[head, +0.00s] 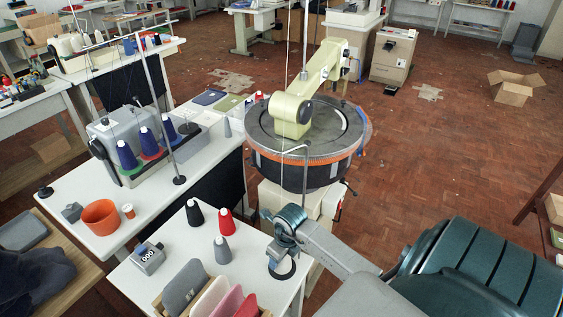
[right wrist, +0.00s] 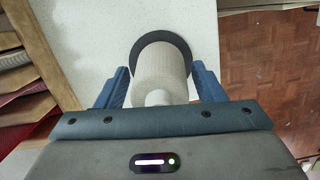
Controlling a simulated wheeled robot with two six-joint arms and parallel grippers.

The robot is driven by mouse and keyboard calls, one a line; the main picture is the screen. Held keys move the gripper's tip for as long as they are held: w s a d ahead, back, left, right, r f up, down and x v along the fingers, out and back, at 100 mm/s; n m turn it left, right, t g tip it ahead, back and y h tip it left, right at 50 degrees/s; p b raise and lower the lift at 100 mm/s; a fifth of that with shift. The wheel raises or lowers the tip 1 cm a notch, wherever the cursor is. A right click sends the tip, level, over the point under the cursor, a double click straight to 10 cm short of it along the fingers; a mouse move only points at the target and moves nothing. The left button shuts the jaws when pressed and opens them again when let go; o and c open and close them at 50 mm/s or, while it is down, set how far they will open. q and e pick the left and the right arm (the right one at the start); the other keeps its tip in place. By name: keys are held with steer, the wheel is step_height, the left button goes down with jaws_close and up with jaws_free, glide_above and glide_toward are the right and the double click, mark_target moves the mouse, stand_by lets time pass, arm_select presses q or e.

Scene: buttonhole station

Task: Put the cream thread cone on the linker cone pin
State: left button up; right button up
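The cream thread cone (right wrist: 160,75) shows in the right wrist view between the fingers of my right gripper (right wrist: 160,85), its narrow end toward the camera. Both fingers lie against its sides. A round black base (right wrist: 153,40) shows behind the cone, on the white table; it looks lower than the cone. In the head view my right gripper (head: 285,225) is over this black base (head: 284,270), at the right edge of the front table. My left gripper is out of view.
Black (head: 195,214), red (head: 226,221) and grey (head: 222,250) cones stand left of my right gripper. A counter (head: 148,258) and a box of fabric pieces (head: 205,297) are nearby. A thin metal pole (head: 305,175) and the round linker machine (head: 308,145) rise behind.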

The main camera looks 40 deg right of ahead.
steer(key=shift+o, duration=0.8)
steer(key=shift+r, duration=0.25)
steer(key=r+b, duration=0.1)
steer(key=r, duration=0.2)
steer(key=s+r+b, duration=0.1)
steer(key=r, duration=0.3)
steer(key=r+b, duration=0.1)
steer(key=r, duration=0.2)
steer(key=shift+s+d+r, duration=0.15)
steer(key=shift+s, duration=0.15)
